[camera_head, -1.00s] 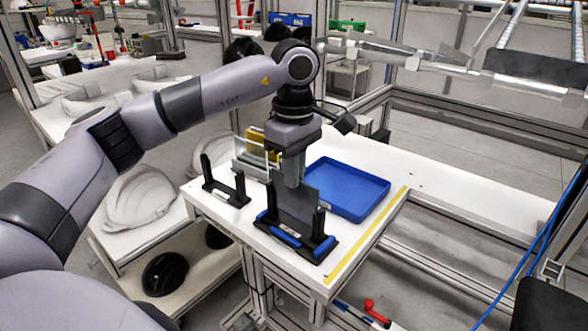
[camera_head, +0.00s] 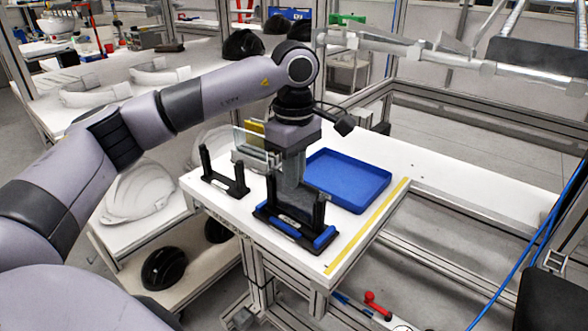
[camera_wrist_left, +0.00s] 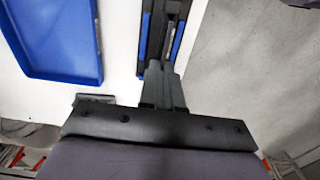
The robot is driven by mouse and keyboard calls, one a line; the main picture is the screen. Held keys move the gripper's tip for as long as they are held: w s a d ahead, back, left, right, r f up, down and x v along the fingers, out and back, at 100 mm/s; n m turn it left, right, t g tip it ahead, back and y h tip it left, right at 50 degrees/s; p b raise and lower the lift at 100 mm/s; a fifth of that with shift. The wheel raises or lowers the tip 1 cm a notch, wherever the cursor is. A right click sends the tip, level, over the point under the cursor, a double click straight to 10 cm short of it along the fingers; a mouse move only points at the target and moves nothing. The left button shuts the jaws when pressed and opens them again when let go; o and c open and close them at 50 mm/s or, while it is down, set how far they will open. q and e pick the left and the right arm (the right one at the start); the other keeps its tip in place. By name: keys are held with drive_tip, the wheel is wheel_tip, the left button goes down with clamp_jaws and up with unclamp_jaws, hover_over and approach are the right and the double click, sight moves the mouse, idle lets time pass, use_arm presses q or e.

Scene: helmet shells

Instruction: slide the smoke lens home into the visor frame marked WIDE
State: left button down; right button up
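My left gripper (camera_head: 292,182) points straight down over the wider black visor frame (camera_head: 296,228), which has blue strips along its base and two upright posts. Its fingers, also in the left wrist view (camera_wrist_left: 164,72), look shut on the smoke lens (camera_head: 305,194), a dark grey see-through plate standing between the posts. The lens's lower edge is hidden by the frame, so I cannot tell how deep it sits. A narrower black frame (camera_head: 222,182) stands empty to the left. Label lettering is too small to read. My right gripper is not in view.
A blue tray (camera_head: 348,184) lies behind and right of the wider frame, apparently empty. Clear and yellow panels (camera_head: 256,138) stand in a holder behind the narrower frame. A yellow stripe (camera_head: 368,228) runs along the table's right side. White helmet shells (camera_head: 138,190) lie at left.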

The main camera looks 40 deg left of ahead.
use_arm(q)
drive_tip(key=shift+f, duration=0.15)
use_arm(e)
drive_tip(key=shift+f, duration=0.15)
use_arm(q)
drive_tip(key=c, duration=1.3)
unclamp_jaws()
drive_tip(key=shift+o, duration=0.2)
wheel_tip(320, 180, up, 7)
drive_tip(key=shift+r, duration=0.15)
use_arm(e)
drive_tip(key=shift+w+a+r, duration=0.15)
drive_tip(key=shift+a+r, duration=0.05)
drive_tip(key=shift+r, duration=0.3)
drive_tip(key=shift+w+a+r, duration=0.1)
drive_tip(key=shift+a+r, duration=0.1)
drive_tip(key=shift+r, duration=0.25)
use_arm(q)
drive_tip(key=shift+s, duration=0.1)
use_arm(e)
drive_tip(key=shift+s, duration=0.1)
